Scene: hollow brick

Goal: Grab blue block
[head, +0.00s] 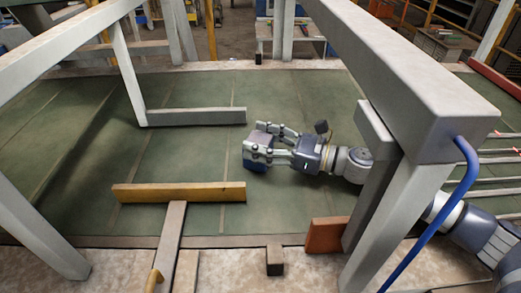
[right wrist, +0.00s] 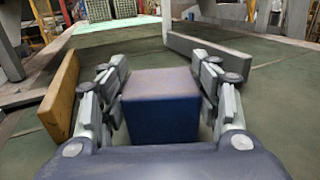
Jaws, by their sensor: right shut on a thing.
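A dark blue block (head: 257,161) is on the green surface in the head view, at the tips of my right gripper (head: 264,142). In the right wrist view the block (right wrist: 162,106) sits between the two fingers of my right gripper (right wrist: 163,88), one finger on each side. The gripper is shut on it. The fingers hide part of the block in the head view. I cannot tell whether the block touches the surface. My left gripper is not in view.
A wooden beam (head: 180,192) lies left of and nearer than the block. A grey beam (head: 197,117) lies behind it. Large grey frame legs (head: 378,190) stand around my right arm, with a blue curved pipe (head: 440,212) at the right. The green surface (head: 290,100) is clear behind the gripper.

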